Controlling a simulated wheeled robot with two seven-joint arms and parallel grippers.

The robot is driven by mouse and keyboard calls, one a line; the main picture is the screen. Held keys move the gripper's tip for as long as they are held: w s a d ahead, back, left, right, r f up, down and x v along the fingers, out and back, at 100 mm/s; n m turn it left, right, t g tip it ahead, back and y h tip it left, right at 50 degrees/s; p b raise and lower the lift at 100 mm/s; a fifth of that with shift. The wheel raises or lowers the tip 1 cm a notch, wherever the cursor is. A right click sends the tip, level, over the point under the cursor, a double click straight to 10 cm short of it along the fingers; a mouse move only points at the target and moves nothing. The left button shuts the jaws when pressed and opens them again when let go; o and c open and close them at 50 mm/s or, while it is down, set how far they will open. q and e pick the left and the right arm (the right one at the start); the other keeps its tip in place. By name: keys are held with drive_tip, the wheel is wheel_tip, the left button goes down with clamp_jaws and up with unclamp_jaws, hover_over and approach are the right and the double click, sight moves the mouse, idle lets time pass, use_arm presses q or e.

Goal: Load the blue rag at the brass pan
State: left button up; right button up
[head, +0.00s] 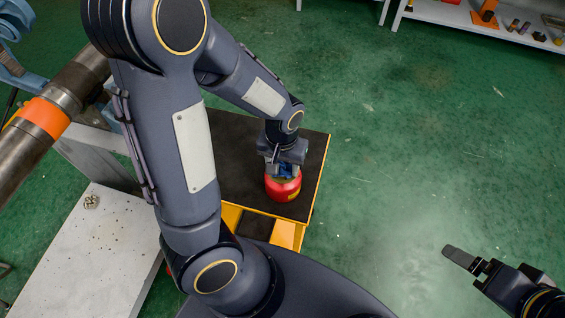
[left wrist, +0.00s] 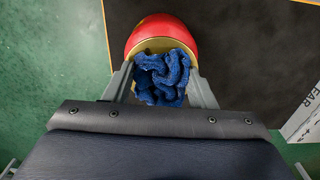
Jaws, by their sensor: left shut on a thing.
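The blue rag (left wrist: 162,78) is a crumpled bundle between the fingers of my left gripper (left wrist: 163,84). In the head view the left gripper (head: 284,170) points down at a red can (head: 283,189), and a bit of the blue rag (head: 286,171) shows between its fingers. The brass pan (left wrist: 156,44) is the yellowish top of the red can. The rag overlaps its near part in the left wrist view, and I cannot tell whether it touches the pan. My right gripper (head: 468,263) is at the lower right, far from the can; its finger gap is unclear.
The can stands on a black-topped cart (head: 313,165) with yellow edges. A grey perforated plate (head: 95,255) and a steel pipe (head: 40,125) with an orange band are at left. A shelf (head: 450,14) with small items is at top right. Green floor is clear at right.

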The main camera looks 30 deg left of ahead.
sight(283, 165)
use_arm(q)
drive_tip(key=shift+f+b, duration=0.35)
drive_tip(key=shift+f, duration=0.1)
idle(1.1)
wheel_tip(283, 165, up, 7)
drive_tip(key=p, duration=0.6)
drive_tip(key=shift+r, duration=0.1)
idle(0.9)
